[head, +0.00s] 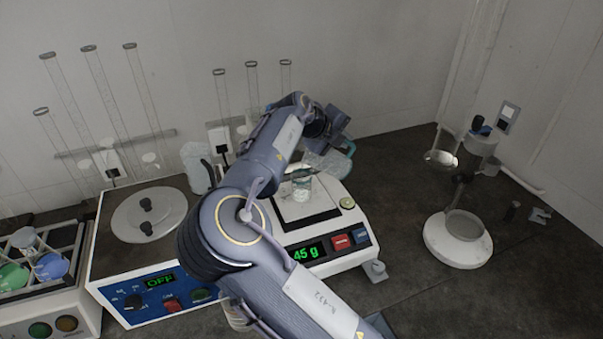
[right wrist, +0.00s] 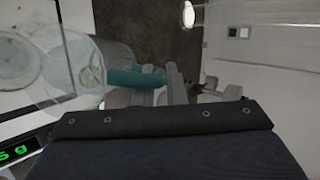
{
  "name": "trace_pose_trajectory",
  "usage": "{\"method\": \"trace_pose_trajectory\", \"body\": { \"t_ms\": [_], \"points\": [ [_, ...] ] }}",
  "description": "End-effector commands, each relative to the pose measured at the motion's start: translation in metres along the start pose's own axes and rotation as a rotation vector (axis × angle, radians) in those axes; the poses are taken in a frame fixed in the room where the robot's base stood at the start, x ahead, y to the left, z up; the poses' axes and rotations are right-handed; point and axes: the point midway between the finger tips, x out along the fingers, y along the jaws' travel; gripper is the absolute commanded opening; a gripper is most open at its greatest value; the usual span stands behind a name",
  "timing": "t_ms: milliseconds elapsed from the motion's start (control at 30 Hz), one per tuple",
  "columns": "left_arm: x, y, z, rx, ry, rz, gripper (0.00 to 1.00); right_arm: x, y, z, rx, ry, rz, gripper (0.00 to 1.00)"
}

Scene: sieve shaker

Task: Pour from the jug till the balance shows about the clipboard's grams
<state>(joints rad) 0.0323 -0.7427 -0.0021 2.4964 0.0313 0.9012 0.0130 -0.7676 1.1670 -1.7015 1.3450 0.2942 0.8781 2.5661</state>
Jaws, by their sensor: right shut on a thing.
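The clear jug (head: 326,163) with a teal handle (head: 350,152) is tilted above and beside a small glass beaker (head: 301,188). The beaker stands on the pan of the white balance (head: 342,236). The green display (head: 306,252) shows 45 g; my arm may cover digits to its left. My right gripper (head: 345,141) is shut on the jug's handle. In the right wrist view the jug (right wrist: 75,72) and teal handle (right wrist: 135,78) sit at the gripper's fingers (right wrist: 172,86). I cannot make out a stream. The clipboard and my left gripper are out of view.
A white hotplate (head: 150,215) reading OFF stands left of the balance. A rack of coloured flasks (head: 40,262) is at far left. Several tall glass tubes stand along the wall. A white ring-based stand (head: 458,240) is at right, with free dark bench before it.

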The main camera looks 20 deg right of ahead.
Motion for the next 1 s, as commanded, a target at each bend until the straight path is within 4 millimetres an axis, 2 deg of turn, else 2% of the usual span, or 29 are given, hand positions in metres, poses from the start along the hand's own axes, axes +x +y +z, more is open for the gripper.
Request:
{"method": "trace_pose_trajectory", "body": {
  "t_ms": [833, 900, 1000],
  "points": [
    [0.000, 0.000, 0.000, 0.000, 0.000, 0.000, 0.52, -0.001, -0.001, 0.000, -0.001, 0.000, -0.006, 0.00],
    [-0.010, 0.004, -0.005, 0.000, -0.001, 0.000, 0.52, 0.001, -0.013, -0.004, 0.049, -0.019, 0.088, 0.00],
    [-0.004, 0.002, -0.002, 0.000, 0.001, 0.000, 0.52, 0.024, 0.000, -0.011, 0.106, -0.049, 0.226, 0.00]
  ]
}}
